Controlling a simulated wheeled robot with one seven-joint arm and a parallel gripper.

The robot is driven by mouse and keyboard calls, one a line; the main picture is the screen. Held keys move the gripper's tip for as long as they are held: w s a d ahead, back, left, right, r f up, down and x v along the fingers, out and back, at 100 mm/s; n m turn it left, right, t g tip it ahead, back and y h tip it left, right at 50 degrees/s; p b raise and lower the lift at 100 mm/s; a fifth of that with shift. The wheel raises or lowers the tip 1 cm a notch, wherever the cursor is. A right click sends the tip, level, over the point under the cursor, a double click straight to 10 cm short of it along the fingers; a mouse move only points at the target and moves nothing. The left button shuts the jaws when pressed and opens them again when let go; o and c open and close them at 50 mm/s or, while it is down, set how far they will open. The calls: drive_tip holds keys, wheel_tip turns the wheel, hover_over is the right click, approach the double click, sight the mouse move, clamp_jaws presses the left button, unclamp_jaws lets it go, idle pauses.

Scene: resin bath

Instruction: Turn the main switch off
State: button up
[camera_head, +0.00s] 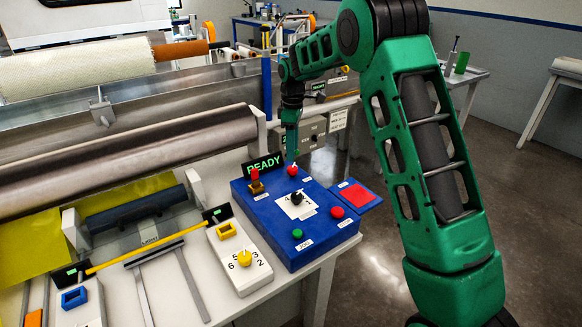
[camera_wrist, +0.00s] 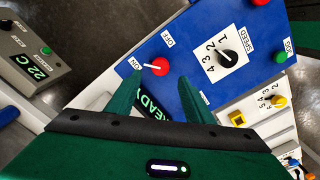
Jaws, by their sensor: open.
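The main switch (camera_head: 292,169) is a small red knob at the back of the blue control box (camera_head: 262,210). In the wrist view the main switch (camera_wrist: 160,66) has a white pointer aimed at the ON label (camera_wrist: 136,66); the OFF label (camera_wrist: 168,40) is above it. My gripper (camera_head: 291,153) points down just over the switch in the head view. In the wrist view my gripper (camera_wrist: 159,80) is open, with the knob just beyond and between its green fingertips. I cannot tell whether the fingers touch it.
A lit READY display (camera_head: 262,164) stands behind the box, close to the fingers. The box also carries a black speed dial (camera_head: 297,198), a red button (camera_head: 337,212) and a green button (camera_head: 297,233). A white unit with a yellow knob (camera_head: 244,257) is to the left.

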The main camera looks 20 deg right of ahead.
sight(292, 168)
wheel_tip(292, 168, down, 8)
drive_tip(key=shift+r, duration=0.25)
drive_tip(key=c, duration=1)
